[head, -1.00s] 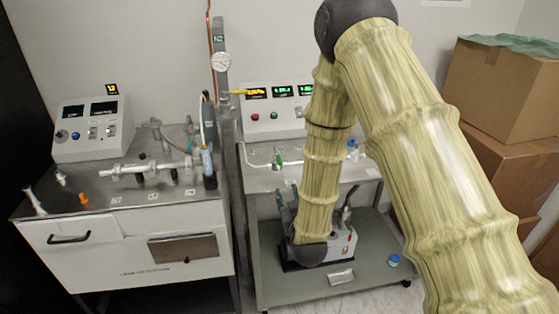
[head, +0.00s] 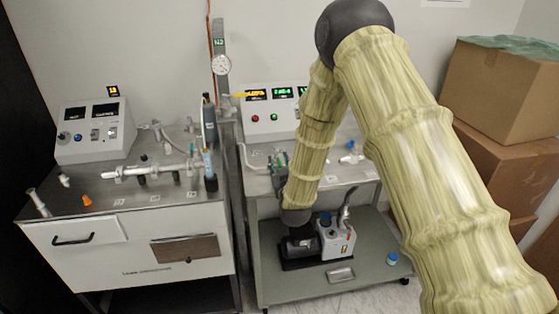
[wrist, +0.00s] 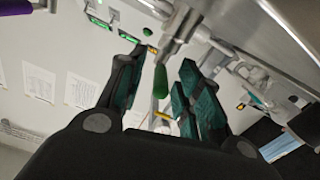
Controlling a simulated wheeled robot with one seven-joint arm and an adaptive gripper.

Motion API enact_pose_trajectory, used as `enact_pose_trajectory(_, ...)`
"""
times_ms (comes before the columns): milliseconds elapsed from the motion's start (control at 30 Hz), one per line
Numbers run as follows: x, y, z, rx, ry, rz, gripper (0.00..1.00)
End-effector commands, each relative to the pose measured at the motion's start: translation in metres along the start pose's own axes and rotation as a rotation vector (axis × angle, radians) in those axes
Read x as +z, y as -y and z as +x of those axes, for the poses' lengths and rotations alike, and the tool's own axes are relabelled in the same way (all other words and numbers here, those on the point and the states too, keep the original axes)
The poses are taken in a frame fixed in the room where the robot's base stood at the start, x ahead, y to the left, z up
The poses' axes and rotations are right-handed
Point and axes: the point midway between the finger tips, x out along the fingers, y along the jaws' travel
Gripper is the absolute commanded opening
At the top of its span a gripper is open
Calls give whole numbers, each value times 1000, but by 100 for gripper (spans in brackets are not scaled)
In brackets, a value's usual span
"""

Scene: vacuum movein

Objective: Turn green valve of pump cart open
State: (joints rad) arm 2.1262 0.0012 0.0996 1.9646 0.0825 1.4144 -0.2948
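The green valve handle (wrist: 161,80) shows in the wrist view, hanging from a metal pipe fitting. My gripper (wrist: 157,92) is open, with one dark finger with teal pads on each side of the handle. The wrist view does not show whether either pad touches it. In the head view my gripper (head: 279,167) is at the left part of the pump cart's top (head: 262,184). It largely hides the valve there.
A pump (head: 325,240) sits on the cart's lower shelf (head: 370,248). A blue-handled valve (head: 350,147) is farther right on the top. A control box (head: 270,118) stands behind, a second bench (head: 60,210) to the left, cardboard boxes (head: 500,90) to the right.

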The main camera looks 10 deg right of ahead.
Motion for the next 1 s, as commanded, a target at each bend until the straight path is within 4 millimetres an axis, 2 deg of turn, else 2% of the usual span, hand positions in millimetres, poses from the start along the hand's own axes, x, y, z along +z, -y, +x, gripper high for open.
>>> enact_pose_trajectory(133, 0, 0, 8, 0, 0, 0, 35)
enact_pose_trajectory(433, 0, 0, 10, 0, 0, 0, 35)
enact_pose_trajectory(467, 0, 0, 10, 0, 0, 0, 33)
enact_pose_trajectory(633, 0, 0, 10, 0, 0, 0, 2)
enact_pose_trajectory(900, 0, 0, 10, -2, -1, 0, 0)
enact_pose_trajectory(1000, -1, 8, 12, -27, -8, 1, 0)
